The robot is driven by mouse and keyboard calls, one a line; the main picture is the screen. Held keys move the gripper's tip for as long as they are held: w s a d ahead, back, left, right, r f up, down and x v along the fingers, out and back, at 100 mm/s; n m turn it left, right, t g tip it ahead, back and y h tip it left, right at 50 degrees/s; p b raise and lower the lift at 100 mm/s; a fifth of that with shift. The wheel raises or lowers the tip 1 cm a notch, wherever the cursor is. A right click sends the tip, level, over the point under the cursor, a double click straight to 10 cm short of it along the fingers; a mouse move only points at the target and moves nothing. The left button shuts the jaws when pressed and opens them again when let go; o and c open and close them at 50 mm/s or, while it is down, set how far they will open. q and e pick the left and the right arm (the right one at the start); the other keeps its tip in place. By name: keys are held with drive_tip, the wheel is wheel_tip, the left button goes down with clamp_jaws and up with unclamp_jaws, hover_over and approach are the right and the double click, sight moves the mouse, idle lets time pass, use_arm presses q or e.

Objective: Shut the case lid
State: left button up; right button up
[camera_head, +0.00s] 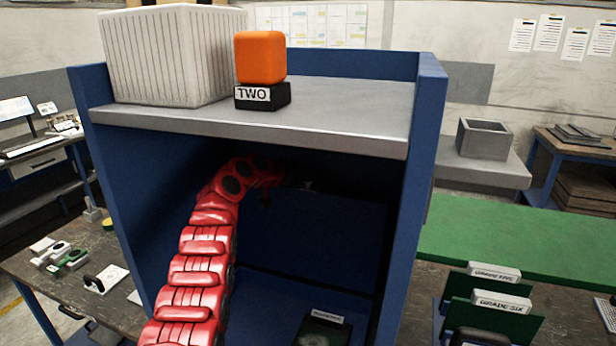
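A red segmented arm, which I take to be my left arm, rises from the bottom and bends right inside the blue cabinet. My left gripper (268,188) is at its far end, in deep shadow near the top edge of a dark blue upright panel (330,235). Its fingers are too dark to tell open from shut, or whether they touch the panel. I cannot tell whether this panel is the case lid or part of the cabinet. A dark, flat item (322,330) with a small label lies low in the cabinet, cut by the bottom edge. My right gripper is not in view.
The cabinet's side walls (415,180) and grey shelf (340,115) enclose the arm. On top are a white ribbed box (165,60) and an orange cube (260,57) on a black block labelled TWO (263,97). Labelled green panels (490,310) stand at right.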

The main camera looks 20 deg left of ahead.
use_arm(q)
clamp_jaws()
idle(1.1)
